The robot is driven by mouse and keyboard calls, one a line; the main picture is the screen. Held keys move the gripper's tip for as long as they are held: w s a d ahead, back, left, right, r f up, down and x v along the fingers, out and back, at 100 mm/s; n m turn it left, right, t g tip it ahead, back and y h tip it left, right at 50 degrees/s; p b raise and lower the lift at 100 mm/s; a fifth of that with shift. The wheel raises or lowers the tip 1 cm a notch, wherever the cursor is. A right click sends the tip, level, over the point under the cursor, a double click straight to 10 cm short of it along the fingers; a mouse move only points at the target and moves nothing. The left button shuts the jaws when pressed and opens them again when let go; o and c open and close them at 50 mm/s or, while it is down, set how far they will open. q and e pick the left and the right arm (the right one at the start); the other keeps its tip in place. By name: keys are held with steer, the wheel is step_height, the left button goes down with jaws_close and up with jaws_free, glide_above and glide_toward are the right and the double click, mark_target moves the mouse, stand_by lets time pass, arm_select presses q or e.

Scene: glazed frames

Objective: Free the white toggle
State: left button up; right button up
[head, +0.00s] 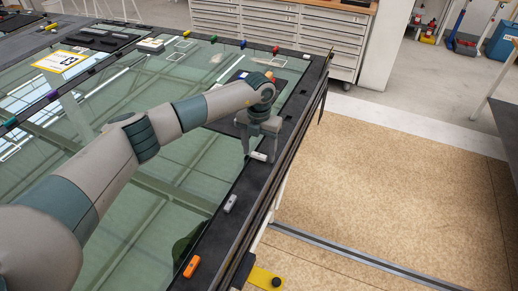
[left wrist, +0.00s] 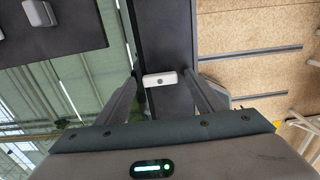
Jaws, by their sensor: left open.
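The white toggle (head: 258,156) sits on the black frame border along the right side of the glazed panel. In the left wrist view the white toggle (left wrist: 160,79) lies across the dark frame strip, a small pale block with a dark round spot in its middle. My left gripper (head: 261,151) is over it, pointing down. In the left wrist view my left gripper (left wrist: 162,80) is open, with one finger at each end of the toggle. I cannot tell whether the fingers touch it. My right gripper is not in view.
A grey toggle (head: 230,203) and an orange toggle (head: 191,267) sit nearer on the same border. A dark tray (head: 226,124) lies on the glass behind my gripper. Several coloured toggles line the far edge. Open floor (head: 400,190) lies to the right.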

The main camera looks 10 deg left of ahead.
arm_select(q)
steer(key=c, duration=1)
steer(key=shift+c, duration=0.2)
